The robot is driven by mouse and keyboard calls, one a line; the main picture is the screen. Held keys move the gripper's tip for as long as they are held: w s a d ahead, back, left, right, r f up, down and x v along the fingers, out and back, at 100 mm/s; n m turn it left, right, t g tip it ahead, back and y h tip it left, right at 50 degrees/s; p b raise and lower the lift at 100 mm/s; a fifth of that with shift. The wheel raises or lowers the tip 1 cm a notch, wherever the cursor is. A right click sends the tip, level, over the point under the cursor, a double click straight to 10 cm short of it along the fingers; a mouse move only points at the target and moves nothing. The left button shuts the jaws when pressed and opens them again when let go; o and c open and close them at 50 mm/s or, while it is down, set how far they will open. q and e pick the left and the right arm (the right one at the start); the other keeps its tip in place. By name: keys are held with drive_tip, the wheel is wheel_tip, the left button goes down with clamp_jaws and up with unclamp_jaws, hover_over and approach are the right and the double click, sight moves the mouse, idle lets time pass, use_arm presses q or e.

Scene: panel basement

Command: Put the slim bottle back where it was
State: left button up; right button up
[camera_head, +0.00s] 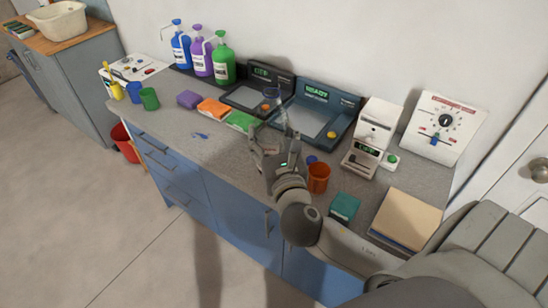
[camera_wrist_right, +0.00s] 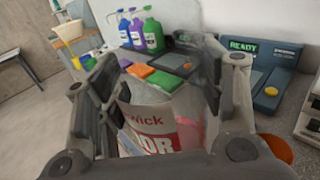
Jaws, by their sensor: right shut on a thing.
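The slim bottle (camera_head: 281,118) is see-through, with a dark top. My right gripper (camera_head: 276,145) is shut on it and holds it upright or nearly so over the counter (camera_head: 232,158), in front of the scales. In the right wrist view, the bottle's white label with red print (camera_wrist_right: 150,128) shows between the fingers of my right gripper (camera_wrist_right: 158,95). The bottle's lower part is hidden by the gripper in the head view, so I cannot tell how far it is above the counter. My left gripper is not in view.
Blue, purple and green pump bottles (camera_head: 201,56) stand at the back left. Coloured sponges (camera_head: 213,107) lie before them. Two scales (camera_head: 318,108) stand behind the gripper. An orange cup (camera_head: 318,177) and teal box (camera_head: 344,207) are to its right. The left front counter is mostly clear.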

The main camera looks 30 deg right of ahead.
drive_tip(key=w+d+f, duration=0.3)
drive_tip(key=w+d, duration=0.4)
drive_tip(key=w, duration=0.2)
drive_tip(key=w+d+f+b, duration=0.1)
drive_tip(key=w+d+f, duration=0.1)
drive_tip(key=f, duration=0.7)
drive_tip(key=shift+w+d+h, duration=0.25)
drive_tip(key=shift+w+h, duration=0.05)
drive_tip(key=shift+w, duration=0.55)
drive_tip(key=shift+f+m, duration=0.2)
drive_tip(key=shift+m, duration=0.1)
drive_tip(key=o, duration=1.1)
